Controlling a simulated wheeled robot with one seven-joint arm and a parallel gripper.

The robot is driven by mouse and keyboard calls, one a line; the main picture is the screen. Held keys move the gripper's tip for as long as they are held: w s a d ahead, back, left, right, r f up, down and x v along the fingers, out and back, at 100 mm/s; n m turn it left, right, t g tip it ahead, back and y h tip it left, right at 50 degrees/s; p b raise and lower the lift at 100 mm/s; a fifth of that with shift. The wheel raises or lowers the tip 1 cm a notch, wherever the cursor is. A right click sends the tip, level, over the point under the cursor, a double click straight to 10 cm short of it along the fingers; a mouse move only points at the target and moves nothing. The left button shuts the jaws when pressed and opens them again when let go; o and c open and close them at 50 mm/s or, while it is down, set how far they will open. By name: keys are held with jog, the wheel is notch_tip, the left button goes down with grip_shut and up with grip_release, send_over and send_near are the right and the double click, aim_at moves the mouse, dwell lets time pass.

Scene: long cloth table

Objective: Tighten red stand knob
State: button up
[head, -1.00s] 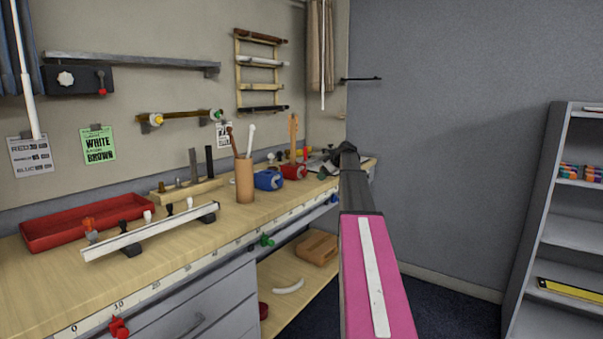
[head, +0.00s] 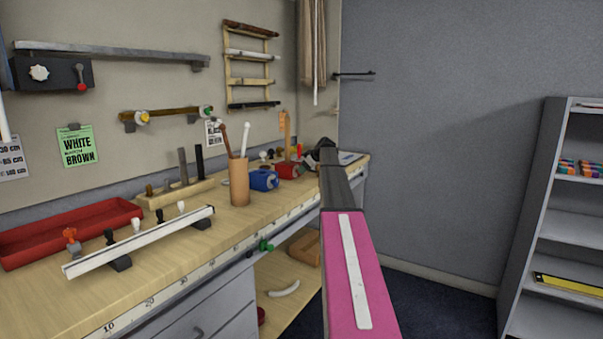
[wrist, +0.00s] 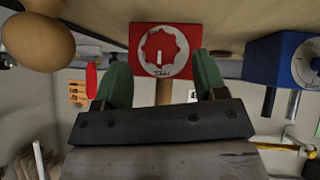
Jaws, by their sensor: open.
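The red stand (head: 287,170) stands toward the far end of the bench, beside the blue stand (head: 263,180). In the wrist view the red stand (wrist: 180,34) faces me, with a round knob (wrist: 160,50) on its front. The knob has a scalloped pale surround and a white pointer mark; small lettering below it is too small to read surely. My gripper (wrist: 162,70) is open, its green fingers either side of the stand's lower part. I cannot tell whether they touch it. In the head view my gripper (head: 324,148) is partly hidden by my arm.
A brown cup (head: 239,182) with sticks stands left of the blue stand. The white rail (head: 150,240) and red tray (head: 70,230) lie further left. In the wrist view the blue stand (wrist: 262,60) is close on the right and a round wooden thing (wrist: 38,42) on the left.

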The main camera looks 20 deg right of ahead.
jog(key=shift+x, duration=1.95)
jog(key=shift+c, duration=0.3)
jog(key=c, duration=0.9)
jog(key=shift+o, duration=0.2)
jog(key=shift+w+d+m+g+y, duration=0.15)
jog(key=shift+m+g+y, duration=0.7)
jog(key=shift+y, duration=0.25)
jog(key=shift+m+g+y, duration=0.75)
jog(key=shift+g+y, duration=0.1)
jog(key=shift+y, duration=0.35)
